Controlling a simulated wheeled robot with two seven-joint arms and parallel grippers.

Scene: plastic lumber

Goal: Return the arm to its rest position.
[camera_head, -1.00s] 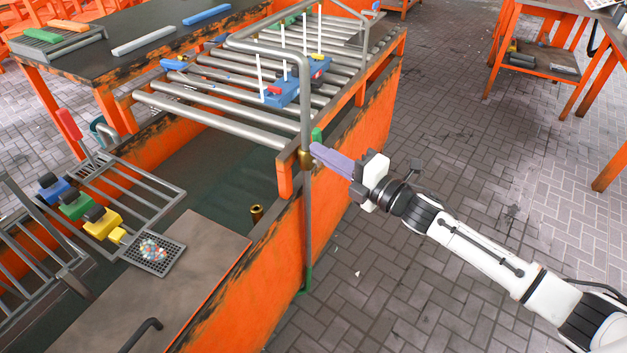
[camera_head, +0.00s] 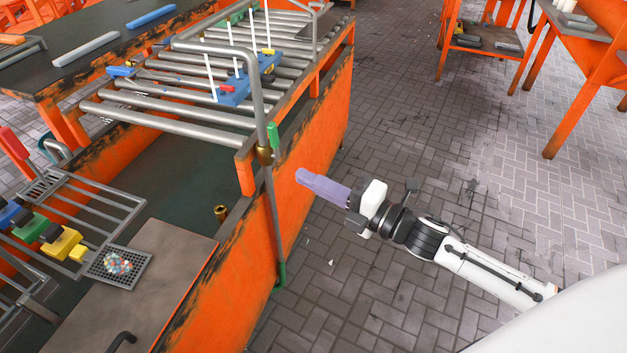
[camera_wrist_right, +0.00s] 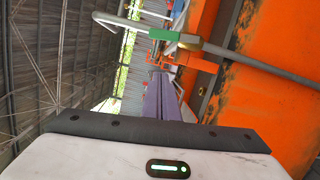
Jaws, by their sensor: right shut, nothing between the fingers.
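My right gripper (camera_head: 322,187) has long purple fingers that lie together, shut and empty. It hangs over the paved floor, to the right of the orange bench side (camera_head: 290,200) and apart from it. Its white arm runs to the lower right of the head view. In the right wrist view the purple fingers (camera_wrist_right: 162,100) also show closed, pointing away from the camera. My left gripper does not show in either view.
A grey metal pipe (camera_head: 270,210) with a brass collar (camera_head: 264,155) and green handle (camera_head: 273,136) stands at the bench corner, left of the gripper. Rollers (camera_head: 170,110) carry a blue block with white rods (camera_head: 234,92). The paved floor (camera_head: 430,120) to the right is open.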

